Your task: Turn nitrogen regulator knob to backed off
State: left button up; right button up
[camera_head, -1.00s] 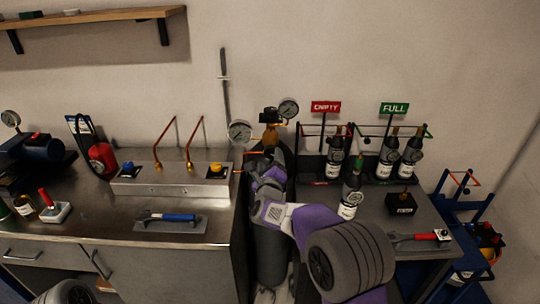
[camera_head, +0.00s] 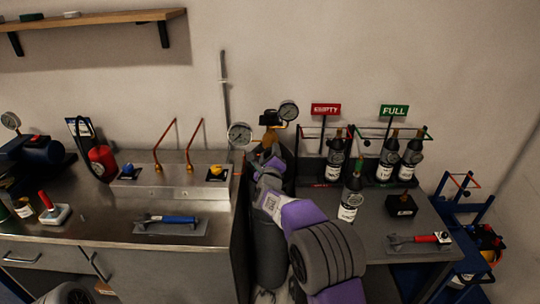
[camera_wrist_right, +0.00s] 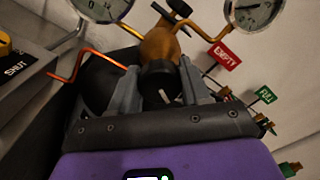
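The nitrogen regulator is a brass body (camera_wrist_right: 160,45) on the dark gas cylinder (camera_head: 270,255) in the middle of the head view. Its black knob (camera_wrist_right: 160,80), with a white pointer line, faces my right wrist camera. My right gripper (camera_wrist_right: 160,76) has one grey finger on each side of the knob and looks shut on it, though contact at the left finger is hard to see. The pointer line slants toward the lower right in the wrist view. In the head view my right gripper (camera_head: 267,163) hides the knob. My left gripper is out of view.
Two gauges, left (camera_head: 239,134) and right (camera_head: 288,110), flank the regulator. A copper tube (camera_wrist_right: 85,60) runs close beside the left finger. The steel bench with a valve panel (camera_head: 170,190) stands left. Bottles, including one (camera_head: 351,195), stand on the right table.

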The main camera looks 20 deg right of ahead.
jog(key=c, duration=0.5)
